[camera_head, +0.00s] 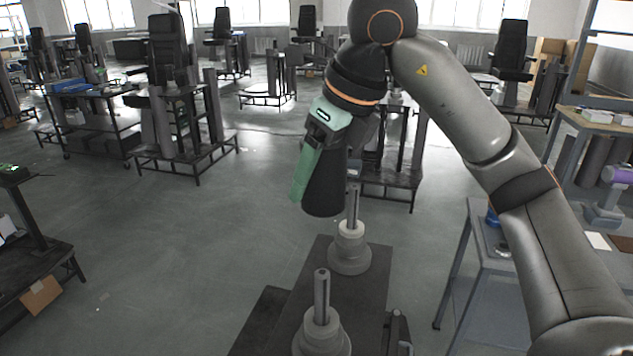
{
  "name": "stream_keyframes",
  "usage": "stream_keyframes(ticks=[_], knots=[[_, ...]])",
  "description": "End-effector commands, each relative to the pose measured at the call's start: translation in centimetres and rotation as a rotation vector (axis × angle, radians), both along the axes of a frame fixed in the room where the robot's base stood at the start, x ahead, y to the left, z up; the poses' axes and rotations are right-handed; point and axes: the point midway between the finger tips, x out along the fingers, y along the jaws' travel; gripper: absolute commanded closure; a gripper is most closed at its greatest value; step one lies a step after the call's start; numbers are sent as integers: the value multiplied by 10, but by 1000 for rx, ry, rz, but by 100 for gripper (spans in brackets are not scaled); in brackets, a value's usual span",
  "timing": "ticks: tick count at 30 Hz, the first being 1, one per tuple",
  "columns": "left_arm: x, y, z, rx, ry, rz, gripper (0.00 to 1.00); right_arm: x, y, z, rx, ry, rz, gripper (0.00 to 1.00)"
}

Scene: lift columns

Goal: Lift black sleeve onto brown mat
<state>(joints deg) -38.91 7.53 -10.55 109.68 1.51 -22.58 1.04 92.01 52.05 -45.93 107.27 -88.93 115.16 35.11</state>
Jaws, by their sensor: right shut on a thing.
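My left gripper is not in view.
A nearer lift column (322,318) with an upright rod stands on the same dark plinth (317,262). A grey bench (480,215) with a blue item is at the right, partly behind my arm. Grey floor (200,240) is open to the left.

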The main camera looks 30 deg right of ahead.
Motion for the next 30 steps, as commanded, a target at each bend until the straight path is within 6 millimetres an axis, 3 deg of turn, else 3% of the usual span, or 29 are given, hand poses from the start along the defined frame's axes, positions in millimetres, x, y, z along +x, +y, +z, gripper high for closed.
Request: stream_keyframes(ticks=[30], knots=[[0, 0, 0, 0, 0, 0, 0, 0, 0, 50, 2, -4, 0, 95]])
